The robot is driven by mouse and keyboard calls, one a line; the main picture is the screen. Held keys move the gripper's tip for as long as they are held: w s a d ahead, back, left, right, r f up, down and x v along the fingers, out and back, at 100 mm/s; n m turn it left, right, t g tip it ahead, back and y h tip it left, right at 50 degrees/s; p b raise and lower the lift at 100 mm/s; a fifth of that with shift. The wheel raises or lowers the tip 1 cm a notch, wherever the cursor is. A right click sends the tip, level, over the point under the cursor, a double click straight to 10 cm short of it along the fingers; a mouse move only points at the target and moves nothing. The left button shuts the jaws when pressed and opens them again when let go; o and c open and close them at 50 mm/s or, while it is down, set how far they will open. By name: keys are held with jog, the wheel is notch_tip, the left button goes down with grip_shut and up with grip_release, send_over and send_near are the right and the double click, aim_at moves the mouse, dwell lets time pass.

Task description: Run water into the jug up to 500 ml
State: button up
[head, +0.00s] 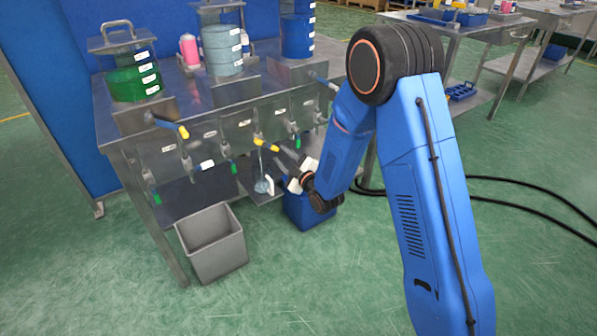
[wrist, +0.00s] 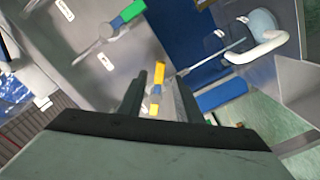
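My gripper (head: 287,161) is at the front of the steel bench, close to a yellow-handled tap (head: 266,145). In the wrist view my gripper (wrist: 160,82) has its two dark fingers apart, with a yellow tap handle (wrist: 159,70) showing between or beyond them; contact cannot be told. A small pale blue-grey vessel with a white handle, perhaps the jug (head: 262,186), is low below the taps. It also shows at the upper right of the wrist view (wrist: 263,24), with a thin rod beside it. Its water level and marks cannot be read.
Tanks of green (head: 133,82), pale blue (head: 221,48) and blue liquid (head: 297,36) stand on the bench (head: 165,112). Other taps line its front. A grey bin (head: 214,248) and a blue bin (head: 309,212) stand on the floor. Black hoses (head: 500,203) lie to the right.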

jog(key=v, duration=1.1)
dwell(6.9)
